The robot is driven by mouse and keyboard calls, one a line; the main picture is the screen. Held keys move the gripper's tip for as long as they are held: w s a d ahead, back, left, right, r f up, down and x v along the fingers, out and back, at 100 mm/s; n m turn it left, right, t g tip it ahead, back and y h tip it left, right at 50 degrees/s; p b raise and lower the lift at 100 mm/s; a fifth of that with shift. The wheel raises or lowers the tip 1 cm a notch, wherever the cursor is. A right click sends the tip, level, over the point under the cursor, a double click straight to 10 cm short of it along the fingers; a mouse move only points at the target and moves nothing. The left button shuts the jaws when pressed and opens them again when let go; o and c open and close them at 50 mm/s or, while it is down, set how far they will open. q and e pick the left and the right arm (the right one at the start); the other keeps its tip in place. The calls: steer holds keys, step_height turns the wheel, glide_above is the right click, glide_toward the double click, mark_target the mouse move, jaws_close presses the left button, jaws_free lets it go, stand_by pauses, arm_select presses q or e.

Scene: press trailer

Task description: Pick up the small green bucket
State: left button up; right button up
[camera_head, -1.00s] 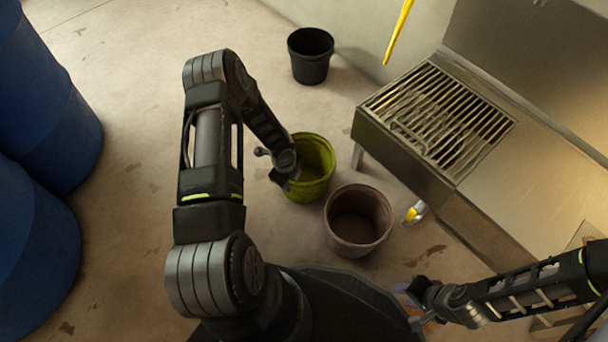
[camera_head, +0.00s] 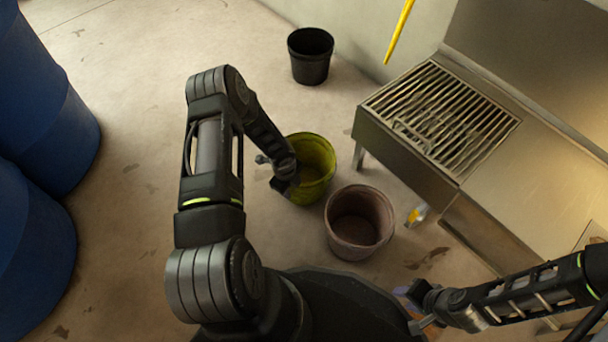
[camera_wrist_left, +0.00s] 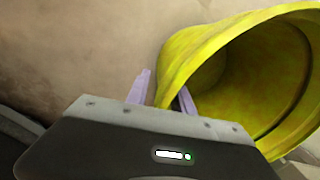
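The green bucket (camera_head: 318,158) stands upright on the floor in the middle of the head view, and its yellow-green wall and open mouth fill the right of the left wrist view (camera_wrist_left: 225,62). My left gripper (camera_head: 272,172) is at the bucket's left side. In the left wrist view its two pale purple fingers (camera_wrist_left: 163,95) are apart, one outside the bucket wall and one inside the mouth, with the rim between them. A gap shows between the outer finger and the wall. My right gripper (camera_head: 410,306) is low at the right, its fingers too unclear to read.
A brown bucket (camera_head: 357,222) stands close to the right of the green one. A black bucket (camera_head: 310,56) stands at the back. A metal counter with a grate (camera_head: 440,115) is at the right. Blue barrels (camera_head: 35,240) stand at the left.

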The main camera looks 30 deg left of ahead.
arm_select(q)
steer(key=shift+c, duration=0.2)
jaws_close()
stand_by(1.3)
